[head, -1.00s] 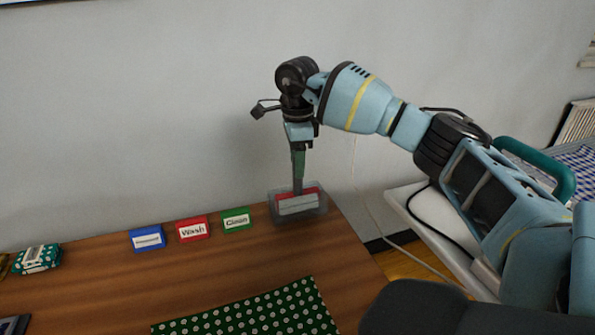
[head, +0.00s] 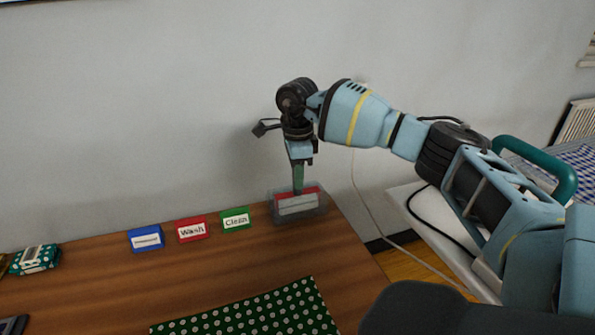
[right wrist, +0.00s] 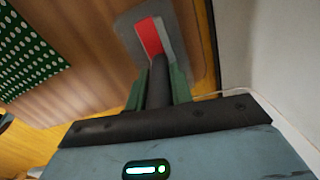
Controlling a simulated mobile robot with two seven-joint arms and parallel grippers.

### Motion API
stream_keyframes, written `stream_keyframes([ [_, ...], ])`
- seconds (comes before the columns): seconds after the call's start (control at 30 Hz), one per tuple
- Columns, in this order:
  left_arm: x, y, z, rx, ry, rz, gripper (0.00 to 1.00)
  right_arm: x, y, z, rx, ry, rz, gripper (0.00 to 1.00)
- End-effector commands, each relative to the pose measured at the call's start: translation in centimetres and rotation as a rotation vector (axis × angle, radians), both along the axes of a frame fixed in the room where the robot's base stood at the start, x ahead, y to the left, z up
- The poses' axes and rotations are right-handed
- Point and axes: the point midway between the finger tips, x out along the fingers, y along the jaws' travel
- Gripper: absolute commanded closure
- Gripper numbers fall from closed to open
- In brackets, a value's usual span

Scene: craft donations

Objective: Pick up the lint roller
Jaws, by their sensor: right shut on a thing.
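My right gripper (head: 298,188) points straight down at the back right of the wooden table. Its green fingers are shut on a dark upright handle (right wrist: 158,85), which I take to be the lint roller's. The handle's lower end meets a red and grey-white piece (right wrist: 150,37) inside a grey see-through tray (head: 318,212). In the head view the fingers hide most of the handle. I cannot tell whether the red and white piece is the roller's head or a separate part. My left gripper is not in view.
A green dotted cloth (head: 255,315) lies in front. A teal patterned bundle (head: 35,259) is at far left. The wall is close behind.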

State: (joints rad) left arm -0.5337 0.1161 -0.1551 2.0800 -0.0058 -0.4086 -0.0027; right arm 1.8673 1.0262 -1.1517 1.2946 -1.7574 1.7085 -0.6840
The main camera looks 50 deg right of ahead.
Motion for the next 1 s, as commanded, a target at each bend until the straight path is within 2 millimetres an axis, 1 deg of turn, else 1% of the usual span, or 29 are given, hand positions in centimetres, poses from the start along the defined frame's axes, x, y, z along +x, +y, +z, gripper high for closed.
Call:
stream_keyframes([
  [0.27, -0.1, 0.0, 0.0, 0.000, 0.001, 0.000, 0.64, 0.0, 0.0, 0.2, 0.001, -0.002, 0.000, 1.00],
  [0.37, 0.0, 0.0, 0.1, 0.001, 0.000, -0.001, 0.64, 0.1, 0.0, 1.0, 0.001, -0.005, 0.000, 1.00],
  [0.47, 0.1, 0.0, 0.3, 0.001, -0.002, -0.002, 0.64, 0.1, 0.0, 2.6, 0.001, -0.007, 0.000, 1.00],
  [0.7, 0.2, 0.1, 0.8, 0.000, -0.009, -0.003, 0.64, 0.1, 0.0, 7.2, 0.001, -0.006, 0.001, 1.00],
  [0.8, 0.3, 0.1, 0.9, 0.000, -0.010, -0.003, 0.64, 0.1, 0.1, 8.6, 0.001, -0.005, 0.001, 1.00],
  [0.9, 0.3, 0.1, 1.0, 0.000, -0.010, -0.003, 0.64, 0.1, 0.1, 9.5, 0.001, -0.003, 0.002, 1.00],
  [1.0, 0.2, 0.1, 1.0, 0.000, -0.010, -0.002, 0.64, 0.1, 0.1, 10.0, 0.001, -0.002, 0.001, 1.00],
])
